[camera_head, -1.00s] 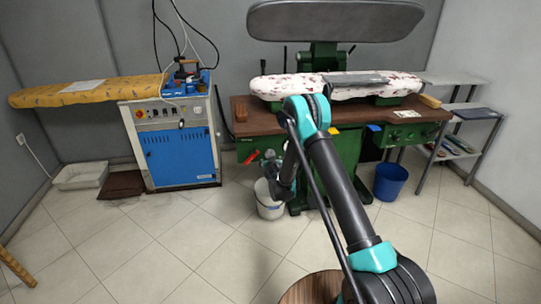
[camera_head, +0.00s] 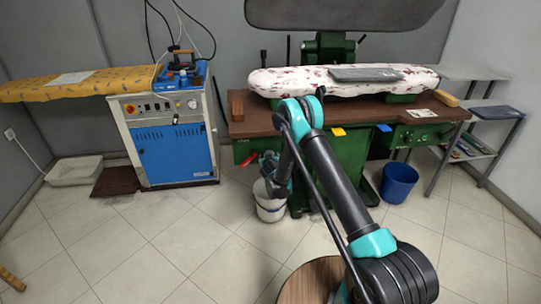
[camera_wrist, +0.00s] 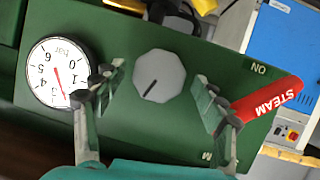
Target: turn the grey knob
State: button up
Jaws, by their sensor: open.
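The grey knob (camera_wrist: 159,76), a faceted dial with a dark line, is on a green panel (camera_wrist: 125,140) in the wrist view. My gripper (camera_wrist: 158,84) is open, one finger to the knob's left and the other to its right. Gaps show between the fingers and the knob, so it is not gripped. In the head view my gripper (camera_head: 275,178) is by the left front of the green press (camera_head: 345,150). The knob cannot be made out there.
A round pressure gauge (camera_wrist: 55,72) is left of the knob, close to one finger. A red STEAM lever (camera_wrist: 265,100) is close to the other finger. A white bucket (camera_head: 270,207) stands below my gripper. A blue bin (camera_head: 398,183) stands right.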

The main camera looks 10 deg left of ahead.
jog(key=shift+w, duration=0.1)
jog(key=c, duration=1.1)
jog(key=m+y, duration=0.3)
jog(key=m, duration=0.2)
jog(key=m+y, duration=0.3)
jog(key=m, duration=0.2)
jog(key=d+m+y, duration=0.1)
jog(key=m+y, duration=0.2)
jog(key=m, duration=0.2)
jog(key=shift+w+f, duration=0.1)
jog(key=shift+f, duration=0.25)
jog(key=shift+m, duration=0.4)
